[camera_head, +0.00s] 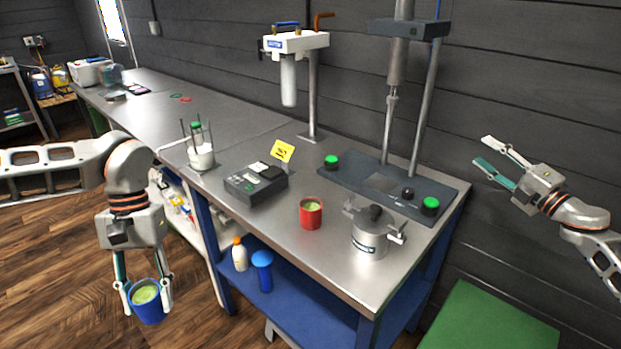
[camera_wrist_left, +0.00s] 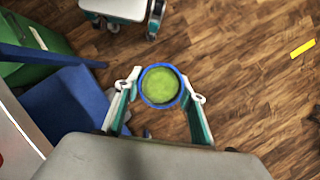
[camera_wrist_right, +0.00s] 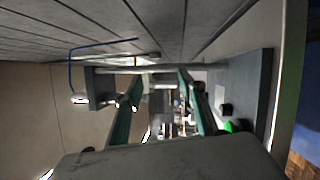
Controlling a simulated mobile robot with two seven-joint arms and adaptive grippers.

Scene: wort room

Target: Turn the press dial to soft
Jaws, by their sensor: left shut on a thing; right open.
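The press (camera_head: 390,175) stands at the right end of the steel table, with a dark base plate, upright columns and a dark top block. A small black knob (camera_head: 407,193), which looks like the dial, sits on the base's front right, beside a green button (camera_head: 430,206). Its setting is too small to read. My right gripper (camera_head: 482,152) is open and empty, to the right of the press in front of the wall. My left gripper (camera_head: 143,287) is shut on a blue cup (camera_head: 148,311) with green contents, held off the table's left side. The cup also shows in the left wrist view (camera_wrist_left: 160,86).
A red cup (camera_head: 311,213) and a steel pot (camera_head: 369,238) with side handles stand in front of the press. A dark scale (camera_head: 256,186) and a yellow card (camera_head: 283,151) are left of them. A green bin (camera_head: 490,320) is on the floor at right.

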